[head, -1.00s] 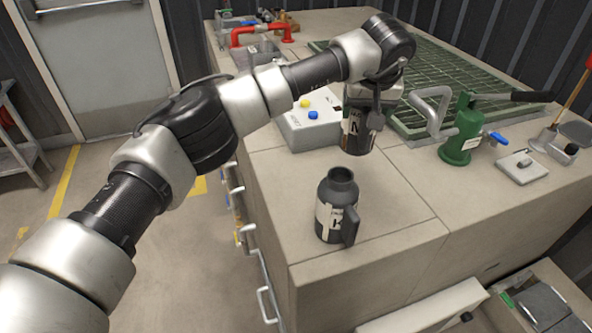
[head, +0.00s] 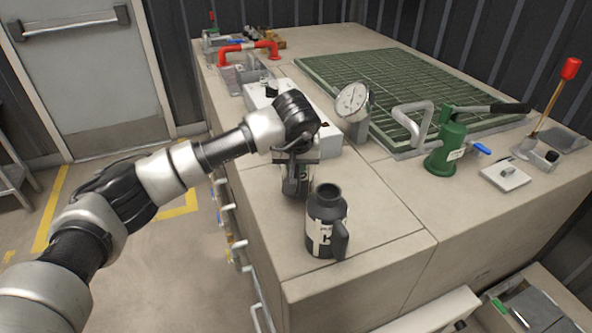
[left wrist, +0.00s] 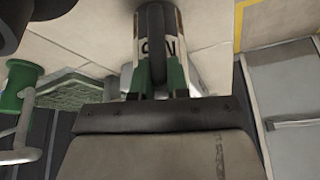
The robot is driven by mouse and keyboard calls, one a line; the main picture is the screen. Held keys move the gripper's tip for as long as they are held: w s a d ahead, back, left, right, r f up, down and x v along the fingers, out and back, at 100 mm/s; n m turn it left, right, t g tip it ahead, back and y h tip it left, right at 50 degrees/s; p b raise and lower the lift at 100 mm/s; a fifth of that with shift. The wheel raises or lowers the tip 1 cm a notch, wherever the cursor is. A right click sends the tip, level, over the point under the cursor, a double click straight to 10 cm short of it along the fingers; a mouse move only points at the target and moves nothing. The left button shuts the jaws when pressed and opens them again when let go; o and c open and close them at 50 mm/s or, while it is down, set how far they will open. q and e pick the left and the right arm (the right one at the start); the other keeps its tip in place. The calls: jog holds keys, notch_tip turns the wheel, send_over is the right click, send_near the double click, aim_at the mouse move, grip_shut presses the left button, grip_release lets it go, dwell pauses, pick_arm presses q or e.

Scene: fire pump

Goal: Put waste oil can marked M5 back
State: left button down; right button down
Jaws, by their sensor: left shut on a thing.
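My left gripper (head: 296,158) is shut on a dark can (head: 295,184) with a pale label. It holds the can upright, just behind and left of a second can; I cannot tell whether its base touches the worktop. In the left wrist view the held can (left wrist: 157,45) sits between the fingers, its label partly hidden by its handle, so I cannot read the mark surely. The second dark can (head: 326,222), with a handle and pale label, stands upright near the worktop's front left corner; its mark is not clear. My right gripper is not in view.
A white box (head: 327,141) and a round gauge (head: 352,102) stand behind the held can. A green hand pump (head: 447,148) and a green grating (head: 385,90) lie to the right. The worktop (head: 385,205) right of the second can is clear.

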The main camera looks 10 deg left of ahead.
aim_at(296, 174)
pick_arm(q)
notch_tip(296, 174, down, 2)
jog(key=shift+s+f, duration=0.3)
jog(key=shift+f, duration=0.1)
jog(key=c, duration=1.3)
grip_release()
jog(key=shift+f, duration=0.1)
jog(key=o, duration=0.4)
jog(key=shift+w+f, duration=0.1)
jog(key=shift+w, duration=0.2)
jog(key=o, duration=0.9)
jog(key=shift+r, duration=0.25)
jog(key=v, duration=1.2)
jog(key=shift+b, duration=0.3)
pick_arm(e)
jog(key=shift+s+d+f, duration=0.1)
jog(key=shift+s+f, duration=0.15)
